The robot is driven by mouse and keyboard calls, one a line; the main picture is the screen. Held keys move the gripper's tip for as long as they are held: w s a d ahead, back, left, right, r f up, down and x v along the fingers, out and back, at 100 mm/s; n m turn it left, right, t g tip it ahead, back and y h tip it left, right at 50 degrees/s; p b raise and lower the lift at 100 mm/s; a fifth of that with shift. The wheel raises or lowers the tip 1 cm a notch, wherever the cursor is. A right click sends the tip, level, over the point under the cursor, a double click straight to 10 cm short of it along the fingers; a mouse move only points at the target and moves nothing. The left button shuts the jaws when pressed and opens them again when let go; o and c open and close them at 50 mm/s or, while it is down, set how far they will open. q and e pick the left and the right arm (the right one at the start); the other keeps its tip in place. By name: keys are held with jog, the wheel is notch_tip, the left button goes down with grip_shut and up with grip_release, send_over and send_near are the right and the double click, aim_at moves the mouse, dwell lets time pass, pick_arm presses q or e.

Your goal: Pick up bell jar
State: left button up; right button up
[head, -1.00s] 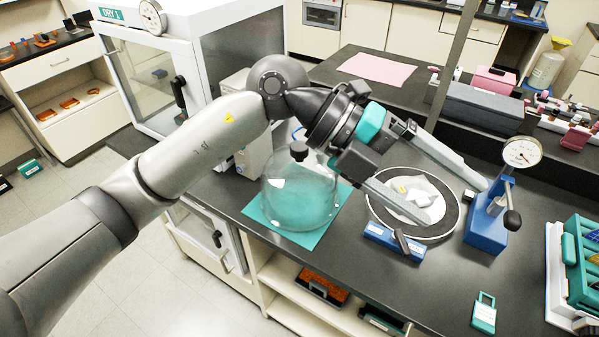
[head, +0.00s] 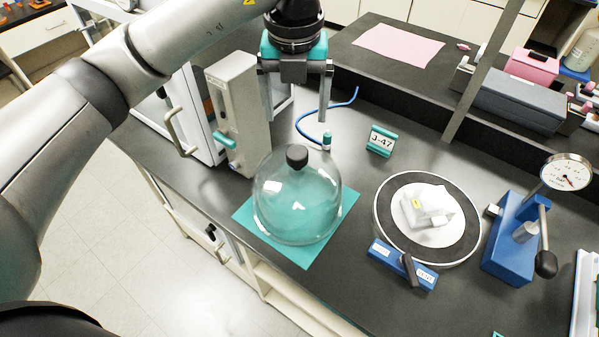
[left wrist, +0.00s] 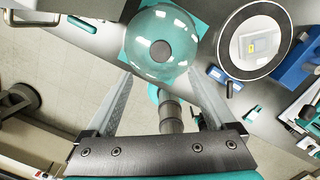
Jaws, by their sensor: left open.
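The bell jar (head: 297,205) is a clear glass dome with a black knob (head: 297,155) on top. It stands upright on a teal mat (head: 328,236) on the dark bench. My left gripper (head: 297,116) is open and empty, its fingers pointing down, above and behind the jar in the head view. In the left wrist view the jar (left wrist: 160,62) lies beyond the spread fingers of the left gripper (left wrist: 160,80), its knob near the middle. The fingers look apart from the jar. My right gripper is not in view.
A round plate (head: 385,212) with a white bag (head: 425,205) stands right of the jar, with a blue valve block (head: 402,264) in front. A blue dial gauge stand (head: 515,240) is further right. A grey instrument (head: 240,115), blue hose (head: 305,120) and J-47 sign (head: 381,141) stand behind.

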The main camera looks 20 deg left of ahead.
pick_arm(q)
send_over(297, 152)
jog(key=s, duration=0.1)
notch_tip(297, 152, down, 7)
jog(key=shift+r, duration=0.15)
jog(key=shift+w+f+p, duration=0.15)
jog(key=shift+f+p, duration=0.1)
jog(key=shift+f, duration=0.8)
jog(key=shift+w+f+p, duration=0.2)
jog(key=shift+f+p, duration=0.05)
jog(key=shift+f, duration=0.75)
jog(key=shift+w+f+p, duration=0.15)
jog(key=shift+f+p, duration=0.1)
jog(key=shift+f, duration=0.8)
grip_shut()
jog(key=shift+r, duration=0.1)
